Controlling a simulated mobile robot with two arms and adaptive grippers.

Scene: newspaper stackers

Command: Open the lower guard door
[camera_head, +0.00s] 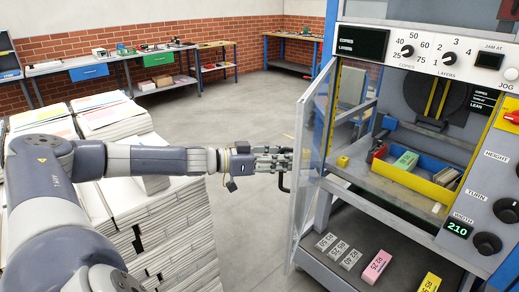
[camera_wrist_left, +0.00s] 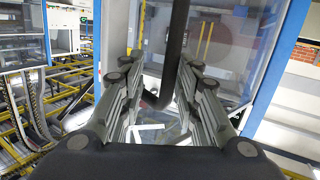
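The guard door (camera_head: 311,140) is a clear panel with a pale frame at the left side of the machine's opening. It stands at an angle to the machine's front, and the bay behind is uncovered. Its black bar handle (camera_head: 283,182) is at the panel's outer edge; the handle also shows in the left wrist view (camera_wrist_left: 176,45). My left gripper (camera_head: 284,160) is at the handle. In the left wrist view, its fingers (camera_wrist_left: 160,75) are spread on both sides of the bar, with a visible gap on the left. My right gripper is out of view.
The control panel (camera_head: 430,50) with knobs is above the bay. A blue and yellow tray (camera_head: 425,185) sits inside. Grey blocks, a pink block (camera_head: 376,266) and a yellow one lie on the lower shelf. Paper stacks (camera_head: 160,235) stand at left under my arm. Open floor (camera_head: 235,100) lies behind.

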